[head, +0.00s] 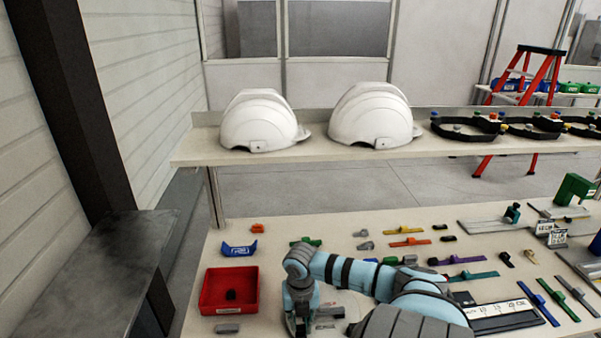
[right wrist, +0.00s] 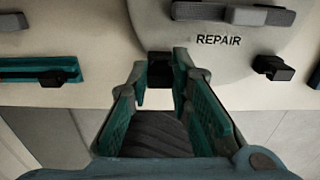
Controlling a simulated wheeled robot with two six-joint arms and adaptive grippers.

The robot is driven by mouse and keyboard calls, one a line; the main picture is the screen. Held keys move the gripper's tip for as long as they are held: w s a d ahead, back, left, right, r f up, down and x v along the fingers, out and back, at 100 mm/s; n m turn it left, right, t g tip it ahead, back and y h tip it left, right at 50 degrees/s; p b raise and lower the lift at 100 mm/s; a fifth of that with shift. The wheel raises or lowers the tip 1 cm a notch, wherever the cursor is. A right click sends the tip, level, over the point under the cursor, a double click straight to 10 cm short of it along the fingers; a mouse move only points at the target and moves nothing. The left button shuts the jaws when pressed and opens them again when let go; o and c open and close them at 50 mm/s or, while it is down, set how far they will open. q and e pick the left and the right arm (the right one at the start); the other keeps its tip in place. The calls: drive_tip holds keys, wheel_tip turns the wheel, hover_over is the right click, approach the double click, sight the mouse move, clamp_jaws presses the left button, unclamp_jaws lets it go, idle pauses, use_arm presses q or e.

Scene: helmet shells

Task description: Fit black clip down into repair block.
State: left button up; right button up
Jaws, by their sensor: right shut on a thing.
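In the right wrist view my right gripper (right wrist: 160,75) is shut on a small black clip (right wrist: 159,66), which shows between the fingertips. In the head view the right gripper (head: 299,322) points down at the bottom of the picture; the clip cannot be made out there. Just beyond the fingertips is a pale rounded plate (right wrist: 205,62) marked REPAIR. A long grey block (right wrist: 233,14), likely the repair block, lies on it above the lettering, apart from the clip. It also shows right of the gripper in the head view (head: 331,312). My left gripper is not in view.
Another black clip (right wrist: 273,68) lies right of the gripper. A red bin (head: 229,290) with a dark piece inside stands left of my arm. Coloured straps and small clips spread over the table to the right. White helmet shells (head: 370,115) sit on the shelf behind.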

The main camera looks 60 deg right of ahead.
drive_tip(key=shift+f+b, duration=0.7)
drive_tip(key=shift+f, duration=0.2)
drive_tip(key=o, duration=0.8)
wheel_tip(320, 180, up, 8)
drive_tip(key=shift+f, duration=0.25)
